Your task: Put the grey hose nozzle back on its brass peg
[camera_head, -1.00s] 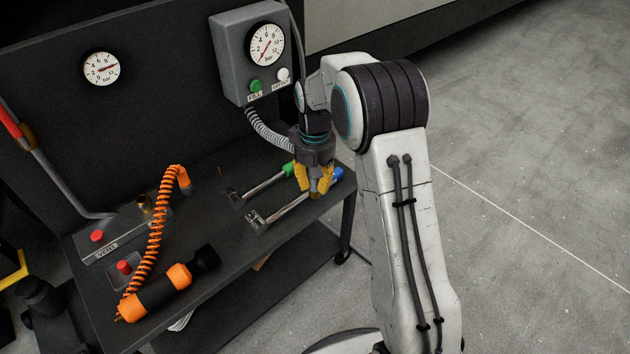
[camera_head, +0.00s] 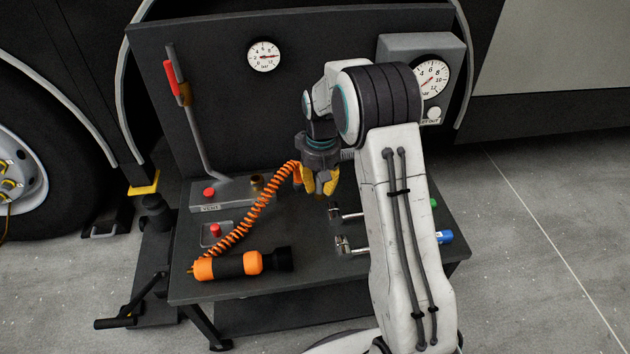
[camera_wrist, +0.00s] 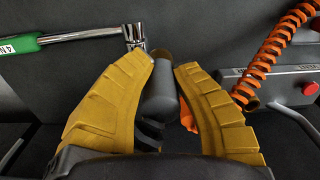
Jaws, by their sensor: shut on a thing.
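My gripper (camera_head: 320,190), with yellow fingers, is shut on the grey hose nozzle (camera_wrist: 160,97) and holds it above the bench. In the wrist view the nozzle is a dark grey cylinder with a brownish, brass-like end, lying between the fingers. I cannot make out the brass peg for sure; the area behind my gripper is hidden. A brass fitting (camera_head: 257,183) stands on the box marked VENT, left of the gripper.
The orange coiled hose (camera_head: 262,205) ends close beside my gripper on the left. An orange and black torch-like tool (camera_head: 243,264) lies at the bench front. Two ratchets (camera_head: 350,244) lie right of the gripper. A red-handled lever (camera_head: 178,85) and a gauge panel (camera_head: 210,60) stand behind.

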